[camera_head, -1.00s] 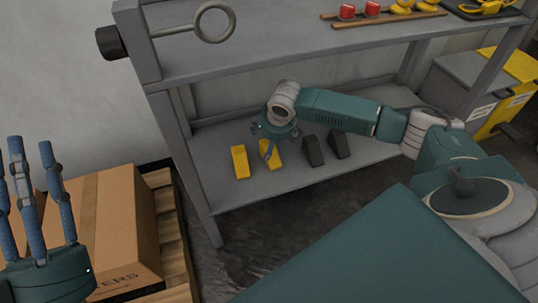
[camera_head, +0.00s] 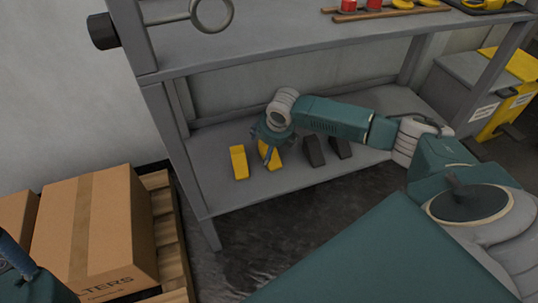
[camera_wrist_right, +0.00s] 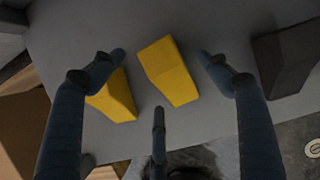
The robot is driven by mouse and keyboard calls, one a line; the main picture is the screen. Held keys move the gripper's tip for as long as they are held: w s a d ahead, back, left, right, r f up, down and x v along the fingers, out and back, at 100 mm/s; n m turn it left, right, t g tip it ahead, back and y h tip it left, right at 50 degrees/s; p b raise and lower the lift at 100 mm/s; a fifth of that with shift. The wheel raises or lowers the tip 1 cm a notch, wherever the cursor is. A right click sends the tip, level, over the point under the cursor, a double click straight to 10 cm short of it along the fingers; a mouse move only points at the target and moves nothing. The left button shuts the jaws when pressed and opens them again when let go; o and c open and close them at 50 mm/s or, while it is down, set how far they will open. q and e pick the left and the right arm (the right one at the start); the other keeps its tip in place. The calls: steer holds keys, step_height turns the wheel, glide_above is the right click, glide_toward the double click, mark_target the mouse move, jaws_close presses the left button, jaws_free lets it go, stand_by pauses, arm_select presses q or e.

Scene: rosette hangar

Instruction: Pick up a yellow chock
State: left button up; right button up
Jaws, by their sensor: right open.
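Two yellow chocks sit side by side on the lower shelf: the left chock (camera_head: 239,163) stands clear in the head view, and the right chock (camera_head: 273,158) is partly hidden by my right gripper (camera_head: 268,150). In the right wrist view the right chock (camera_wrist_right: 168,70) lies between the spread fingers of my right gripper (camera_wrist_right: 160,80), with no finger seen closed on it. The left chock (camera_wrist_right: 115,98) is partly behind the left finger there. My left gripper (camera_head: 18,258) shows only in part at the lower left edge, away from the chocks.
Two dark chocks stand right of the yellow ones; the nearer is the left dark chock (camera_head: 313,151). The upper shelf (camera_head: 260,45) hangs above my right arm. A cardboard box (camera_head: 95,225) on a pallet stands at the left. Free shelf surface lies in front of the chocks.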

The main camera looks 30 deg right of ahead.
steer(key=shift+b+x, duration=0.6)
steer(key=shift+x, duration=0.65)
steer(key=shift+r, duration=0.15)
steer(key=c, duration=1.5)
steer(key=shift+o, duration=0.2)
